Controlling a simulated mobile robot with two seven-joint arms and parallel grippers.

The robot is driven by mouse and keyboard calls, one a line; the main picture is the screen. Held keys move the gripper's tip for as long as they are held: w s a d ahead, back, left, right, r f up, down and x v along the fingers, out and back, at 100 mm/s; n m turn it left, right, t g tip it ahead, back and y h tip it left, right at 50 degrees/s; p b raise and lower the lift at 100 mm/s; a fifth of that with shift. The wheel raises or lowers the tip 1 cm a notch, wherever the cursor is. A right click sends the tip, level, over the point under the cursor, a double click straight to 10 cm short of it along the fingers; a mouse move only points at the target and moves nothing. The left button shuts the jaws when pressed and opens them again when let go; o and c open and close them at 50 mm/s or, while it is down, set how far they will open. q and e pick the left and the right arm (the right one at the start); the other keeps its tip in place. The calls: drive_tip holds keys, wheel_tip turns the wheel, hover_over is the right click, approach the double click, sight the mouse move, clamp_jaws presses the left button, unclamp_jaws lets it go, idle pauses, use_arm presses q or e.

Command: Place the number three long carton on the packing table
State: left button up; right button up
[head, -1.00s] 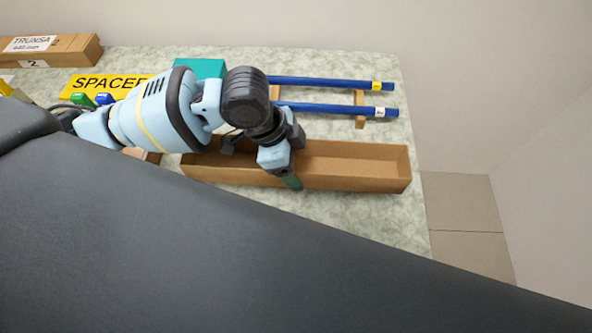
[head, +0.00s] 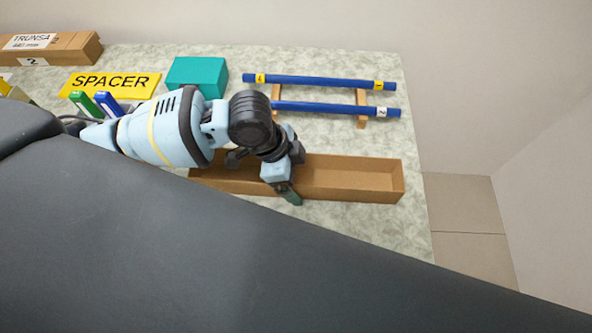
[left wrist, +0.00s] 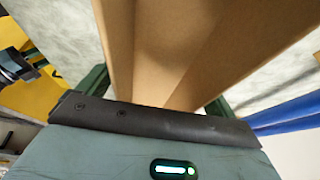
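A long open brown carton (head: 352,179) is at the packing table (head: 345,225), lengthwise from left to right, low over or on its top; any contact underneath is hidden. No number shows on it. My left gripper (head: 286,184) reaches down across its middle, with a green finger outside the near wall. In the left wrist view the carton (left wrist: 165,50) fills the space between the two fingers, which sit close against its outer sides, so the gripper appears shut on it. My right gripper is not in view.
Two blue rods (head: 330,107) lie on wooden rests (head: 362,98) behind the carton. A teal block (head: 197,76), a yellow SPACER sign (head: 110,84), green and blue markers (head: 107,103) and a carton labelled 2 (head: 70,50) are at left. The table is clear at front right.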

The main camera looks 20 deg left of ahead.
use_arm(q)
drive_tip(key=shift+r, duration=0.1)
drive_tip(key=p+v, duration=0.1)
drive_tip(key=v, duration=1.1)
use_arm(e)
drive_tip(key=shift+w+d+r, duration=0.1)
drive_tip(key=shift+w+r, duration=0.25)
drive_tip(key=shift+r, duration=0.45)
